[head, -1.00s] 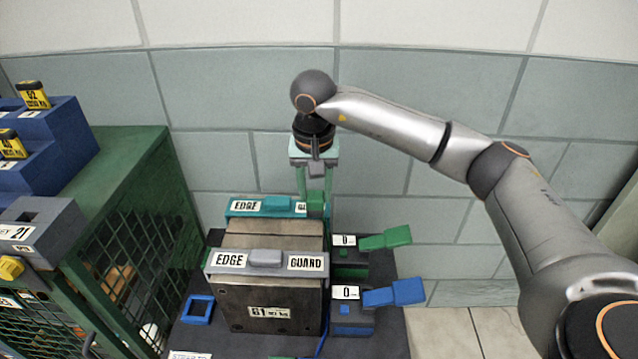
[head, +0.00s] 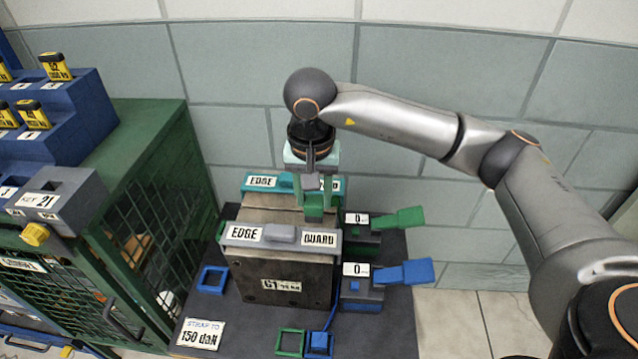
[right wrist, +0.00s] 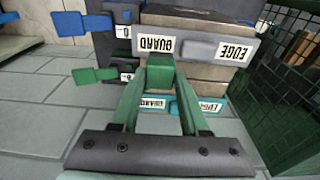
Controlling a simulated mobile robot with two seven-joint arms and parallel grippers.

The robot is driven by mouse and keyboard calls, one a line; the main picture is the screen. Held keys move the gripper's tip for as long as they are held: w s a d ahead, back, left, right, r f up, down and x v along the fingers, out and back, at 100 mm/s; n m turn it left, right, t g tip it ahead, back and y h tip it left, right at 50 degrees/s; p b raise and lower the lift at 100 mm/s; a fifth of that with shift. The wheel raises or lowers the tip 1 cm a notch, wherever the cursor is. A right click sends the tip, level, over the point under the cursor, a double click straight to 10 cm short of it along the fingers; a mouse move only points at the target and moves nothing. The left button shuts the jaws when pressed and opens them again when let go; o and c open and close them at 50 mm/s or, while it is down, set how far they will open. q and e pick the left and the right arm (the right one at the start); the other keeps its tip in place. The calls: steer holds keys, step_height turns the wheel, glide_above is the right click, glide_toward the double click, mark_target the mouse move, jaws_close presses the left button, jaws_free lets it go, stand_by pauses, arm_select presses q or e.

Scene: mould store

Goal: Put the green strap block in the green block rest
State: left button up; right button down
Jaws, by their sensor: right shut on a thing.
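My right gripper (head: 315,202) is shut on the green strap block (head: 313,212). It holds the block above the top of the grey mould, between the teal edge guard (head: 262,182) and the grey edge guard (head: 279,237). In the right wrist view the green block (right wrist: 160,74) sits between the two green fingertips. The green block rest (head: 290,343), a square green frame, lies on the dark base in front of the mould. My left gripper is not in view.
A blue block (head: 319,344) sits beside the green rest. An empty blue frame (head: 202,281) lies left of the mould (head: 283,270). Ratchets with green (head: 404,218) and blue (head: 404,272) handles stand at its right. A green mesh cabinet (head: 160,150) stands at left.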

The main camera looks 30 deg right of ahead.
arm_select(q)
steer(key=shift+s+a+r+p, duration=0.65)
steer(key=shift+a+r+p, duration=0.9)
steer(key=shift+p, duration=1.35)
arm_select(e)
steer(key=shift+s+a, duration=4.5)
steer(key=shift+a, duration=1.25)
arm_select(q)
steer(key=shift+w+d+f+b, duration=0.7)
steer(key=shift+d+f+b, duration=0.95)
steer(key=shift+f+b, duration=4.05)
arm_select(e)
steer(key=shift+w+f+b, duration=0.1)
steer(key=shift+f+b, duration=1.95)
steer(key=shift+f, duration=11.1)
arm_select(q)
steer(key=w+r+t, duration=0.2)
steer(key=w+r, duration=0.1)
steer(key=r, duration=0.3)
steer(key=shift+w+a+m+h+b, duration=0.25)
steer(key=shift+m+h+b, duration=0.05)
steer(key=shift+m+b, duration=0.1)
arm_select(e)
steer(key=shift+f, duration=0.35)
